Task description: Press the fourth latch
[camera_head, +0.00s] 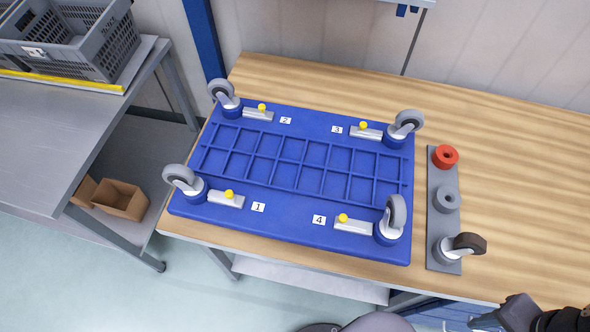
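A blue platform (280,213) lies upside down on the wooden table, with a caster at each corner. The fourth latch (354,227) is a silver bar with a yellow knob (343,217), beside the label 4 (319,220) at the platform's front right. Its right end meets the front right caster (394,218). Similar latches carry labels 1 (258,207), 2 (285,120) and 3 (337,129). Grey and black parts, seemingly of my arm, show at the bottom right edge, well apart from the fourth latch. No gripper fingers can be made out.
A grey strip (440,215) right of the platform holds a red ring (445,156), a grey ring (446,199) and a dark-wheeled caster (466,244). The wooden table (530,170) is clear farther right. A metal bench with grey crates (75,35) stands at left.

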